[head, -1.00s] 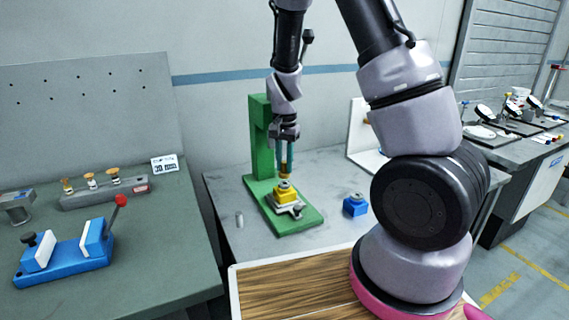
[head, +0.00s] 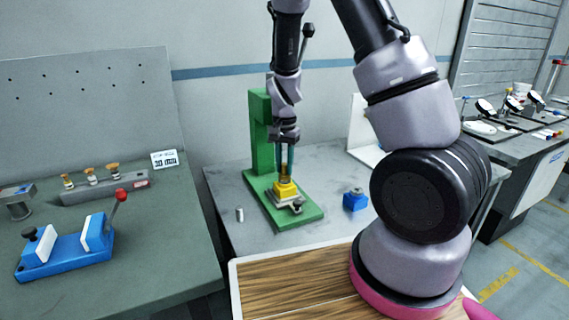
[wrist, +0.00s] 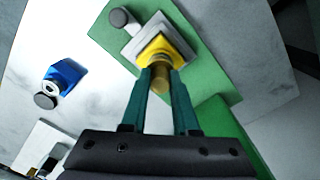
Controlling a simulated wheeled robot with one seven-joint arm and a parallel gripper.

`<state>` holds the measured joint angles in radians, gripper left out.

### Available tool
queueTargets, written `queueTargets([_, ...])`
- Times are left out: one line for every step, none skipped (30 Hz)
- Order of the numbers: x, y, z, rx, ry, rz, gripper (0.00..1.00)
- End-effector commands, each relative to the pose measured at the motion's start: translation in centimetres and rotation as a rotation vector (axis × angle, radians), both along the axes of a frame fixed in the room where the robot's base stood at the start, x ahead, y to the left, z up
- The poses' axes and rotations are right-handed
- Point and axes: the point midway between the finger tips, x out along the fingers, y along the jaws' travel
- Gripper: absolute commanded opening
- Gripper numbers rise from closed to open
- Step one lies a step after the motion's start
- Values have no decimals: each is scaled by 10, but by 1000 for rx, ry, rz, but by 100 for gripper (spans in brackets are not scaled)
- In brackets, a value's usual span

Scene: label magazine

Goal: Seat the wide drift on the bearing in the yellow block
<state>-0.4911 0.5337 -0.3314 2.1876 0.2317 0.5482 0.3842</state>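The yellow block (head: 285,191) sits on the base of the green press stand (head: 262,130); it also shows in the wrist view (wrist: 171,50). My gripper (head: 286,172) is directly above the block, fingers pointing down. In the wrist view its two teal fingertips (wrist: 163,76) are closed on either side of a brass drift (wrist: 160,80). The drift is upright, its lower end at the block's top. I cannot tell whether it touches the bearing, which is hidden behind the drift and fingers.
A grey rack (head: 107,191) with several brass-topped pieces stands on the left bench, behind a blue fixture (head: 66,258) with a red-knobbed lever. A blue block (head: 355,200) lies right of the stand, a small metal cylinder (head: 239,214) left of it. The stand's column rises close behind my gripper.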

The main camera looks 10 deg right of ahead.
Motion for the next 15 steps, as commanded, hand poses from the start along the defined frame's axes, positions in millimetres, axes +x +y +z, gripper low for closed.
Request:
queueTargets([0,0,0,0,0,0,49])
queueTargets([0,0,0,0,0,0,60])
queueTargets([0,0,0,1,-1,0,61])
queueTargets([0,0,0,1,-1,0,61])
queueTargets([0,0,0,0,-1,0,61])
queueTargets([0,0,0,0,-1,1,61])
queueTargets([0,0,1,0,-1,1,61])
queueTargets([0,0,1,0,-1,1,61])
queueTargets([0,0,1,0,-1,1,61])
queueTargets([0,0,1,-1,-1,1,61])
queueTargets([0,0,1,0,-1,1,61])
queueTargets([0,0,2,0,-1,1,61])
queueTargets([1,0,4,0,-3,2,61])
queueTargets([1,0,6,0,-3,2,61])
queueTargets([1,1,11,1,-5,2,61])
